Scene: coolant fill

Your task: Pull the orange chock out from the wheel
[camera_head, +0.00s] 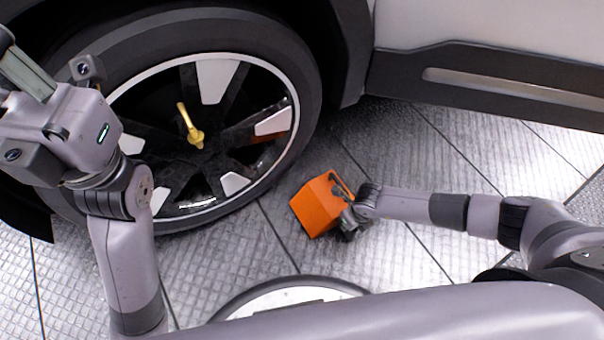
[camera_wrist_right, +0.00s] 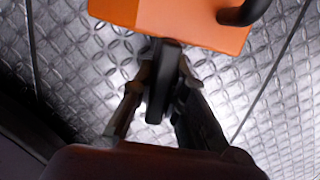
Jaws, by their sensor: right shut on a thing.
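The orange chock (camera_head: 318,206) is a block with a dark handle, on or just above the floor to the right of the wheel (camera_head: 222,120). A strip of floor shows between chock and tire in the head view. My right gripper (camera_head: 350,217) is shut on the chock at its right side. In the right wrist view, the chock's orange face (camera_wrist_right: 180,18) is at the top, and a dark bar stands between the fingers (camera_wrist_right: 160,85). My left gripper (camera_head: 22,75) is at the upper left in front of the tire; its fingertips are partly cut off.
The car's body and dark side sill (camera_head: 480,80) run along the upper right. A yellow piece (camera_head: 190,125) sticks out at the wheel hub. The patterned metal floor (camera_head: 400,150) is clear around the chock. A round white-topped part, possibly mine, shows at the bottom.

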